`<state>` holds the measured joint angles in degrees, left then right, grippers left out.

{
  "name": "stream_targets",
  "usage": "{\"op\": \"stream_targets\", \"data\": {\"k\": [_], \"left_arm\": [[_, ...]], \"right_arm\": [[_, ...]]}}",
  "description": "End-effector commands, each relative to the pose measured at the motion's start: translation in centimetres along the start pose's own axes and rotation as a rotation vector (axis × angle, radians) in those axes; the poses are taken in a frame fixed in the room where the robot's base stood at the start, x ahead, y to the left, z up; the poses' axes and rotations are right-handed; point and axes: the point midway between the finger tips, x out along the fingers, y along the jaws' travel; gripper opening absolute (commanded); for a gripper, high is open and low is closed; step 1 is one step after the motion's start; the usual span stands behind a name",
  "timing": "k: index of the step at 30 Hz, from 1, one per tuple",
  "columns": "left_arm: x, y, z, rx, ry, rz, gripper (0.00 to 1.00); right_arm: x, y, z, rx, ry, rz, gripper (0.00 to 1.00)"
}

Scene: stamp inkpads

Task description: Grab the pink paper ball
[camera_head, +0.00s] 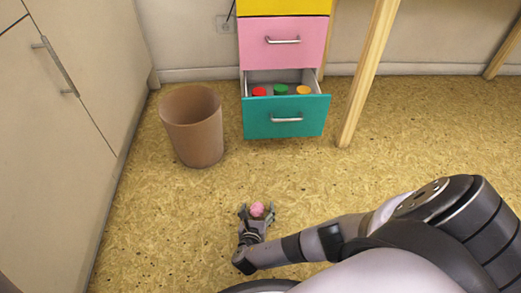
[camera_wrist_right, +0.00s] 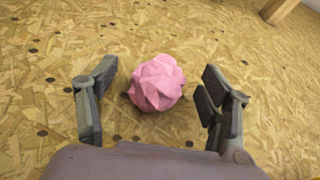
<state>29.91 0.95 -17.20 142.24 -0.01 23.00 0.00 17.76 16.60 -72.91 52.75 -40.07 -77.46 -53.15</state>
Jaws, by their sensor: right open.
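The pink paper ball (camera_head: 257,209) rests on the floor in front of the bin and drawers. My right gripper (camera_head: 257,212) is open with the ball between its fingertips. In the right wrist view, the crumpled ball (camera_wrist_right: 157,83) lies between the two spread fingers of the right gripper (camera_wrist_right: 157,92). There is a gap on each side, and neither finger touches it. My left gripper is not in the head view.
A brown bin (camera_head: 194,130) stands beyond the ball to the left. An open teal drawer (camera_head: 286,118) holds red, green and yellow round items. A wooden leg (camera_head: 365,75) stands right of it. A cabinet (camera_head: 60,120) lines the left. The floor around the ball is clear.

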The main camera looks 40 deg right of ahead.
Motion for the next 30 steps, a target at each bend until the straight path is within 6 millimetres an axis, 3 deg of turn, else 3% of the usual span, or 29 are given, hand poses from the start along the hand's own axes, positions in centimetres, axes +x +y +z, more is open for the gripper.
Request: {"op": "stream_targets", "data": {"k": [5, 20, 30], "left_arm": [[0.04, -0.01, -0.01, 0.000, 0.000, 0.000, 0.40], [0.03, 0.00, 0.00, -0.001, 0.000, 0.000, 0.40], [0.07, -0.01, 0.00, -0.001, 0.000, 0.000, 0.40]], "right_arm": [[-0.04, 0.00, 0.01, 0.000, 0.001, 0.000, 0.72], [0.01, -0.02, 0.04, 0.000, 0.000, 0.000, 0.39], [0.00, -0.02, 0.10, 0.000, 0.000, 0.000, 0.38]]}}
